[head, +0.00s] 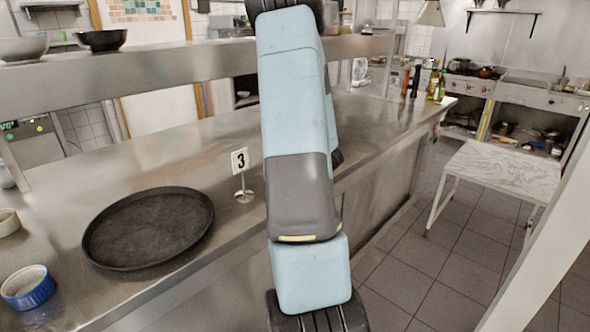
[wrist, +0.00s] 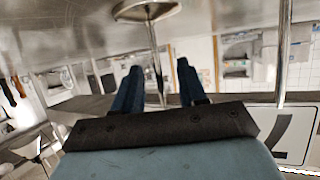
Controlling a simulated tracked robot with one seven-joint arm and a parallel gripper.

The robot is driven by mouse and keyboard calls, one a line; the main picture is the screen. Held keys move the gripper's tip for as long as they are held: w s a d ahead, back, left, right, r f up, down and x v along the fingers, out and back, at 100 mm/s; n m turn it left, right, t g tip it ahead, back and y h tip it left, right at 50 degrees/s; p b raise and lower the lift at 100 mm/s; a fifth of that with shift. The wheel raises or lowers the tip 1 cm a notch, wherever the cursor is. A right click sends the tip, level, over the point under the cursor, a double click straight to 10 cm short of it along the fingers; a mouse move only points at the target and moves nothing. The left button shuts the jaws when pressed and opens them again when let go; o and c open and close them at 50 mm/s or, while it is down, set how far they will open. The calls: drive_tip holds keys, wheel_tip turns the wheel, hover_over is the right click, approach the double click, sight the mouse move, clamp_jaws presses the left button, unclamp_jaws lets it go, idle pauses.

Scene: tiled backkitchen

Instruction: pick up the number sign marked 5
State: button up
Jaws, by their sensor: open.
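In the wrist view, which is upside down, my gripper (wrist: 158,66) is open. The thin metal pole of a number sign (wrist: 153,50) runs down the picture between its two dark fingers, from a round base at the top. I cannot tell whether the fingers touch the pole. That sign's card is hidden behind my gripper's body, so its number cannot be read. A second sign's white card (wrist: 292,135) with a partly seen black digit is at the lower right. In the head view my arm hides the gripper. No 5 is readable in either view.
In the head view a sign marked 3 (head: 240,162) stands on the steel counter (head: 110,165), left of my arm. A black round tray (head: 150,228) and a blue ramekin (head: 28,287) are farther left. Bottles (head: 434,84) stand at the counter's far end. A low table (head: 500,170) is right.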

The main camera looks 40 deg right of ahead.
drive_tip(key=shift+w+d+f, duration=0.15)
drive_tip(key=shift+w, duration=0.2)
drive_tip(key=shift+c, duration=0.2)
clamp_jaws()
